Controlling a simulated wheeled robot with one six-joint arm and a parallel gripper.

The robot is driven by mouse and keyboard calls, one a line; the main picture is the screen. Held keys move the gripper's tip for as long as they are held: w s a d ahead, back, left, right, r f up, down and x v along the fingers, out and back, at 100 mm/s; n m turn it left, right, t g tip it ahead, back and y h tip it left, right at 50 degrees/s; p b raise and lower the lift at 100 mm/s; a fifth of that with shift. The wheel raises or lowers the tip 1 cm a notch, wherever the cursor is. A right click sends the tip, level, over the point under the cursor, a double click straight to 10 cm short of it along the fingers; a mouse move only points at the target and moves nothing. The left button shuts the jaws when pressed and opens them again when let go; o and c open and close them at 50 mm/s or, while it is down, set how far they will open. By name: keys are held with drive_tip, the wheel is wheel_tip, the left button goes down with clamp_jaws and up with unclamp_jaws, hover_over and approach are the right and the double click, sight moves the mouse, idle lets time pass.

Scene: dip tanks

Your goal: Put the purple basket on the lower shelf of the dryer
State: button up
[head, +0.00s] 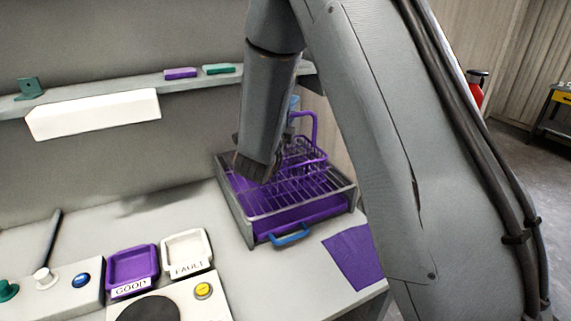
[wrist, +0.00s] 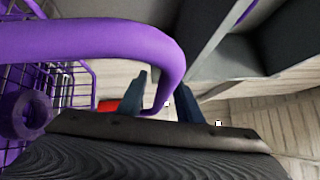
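The purple basket (head: 303,152) is a wire basket with a tall loop handle (head: 314,124). In the head view it is at the back of the drip tray, partly behind my arm; I cannot tell whether it rests there or hangs above it. In the wrist view its handle (wrist: 100,38) is large and close, and curves down between the two dark blue fingers of my gripper (wrist: 164,98). The basket's wire side (wrist: 70,85) shows at left. Whether the fingers press on the handle is unclear. I cannot make out the dryer in the head view.
A metal tray (head: 235,215) with a wire rack, purple bottom and blue handle stands on the bench. A purple mat (head: 354,256) lies to its right. Purple (head: 133,264) and white (head: 187,247) small trays are at left. A wall shelf (head: 190,82) runs behind.

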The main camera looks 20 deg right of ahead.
clamp_jaws()
idle(1.4)
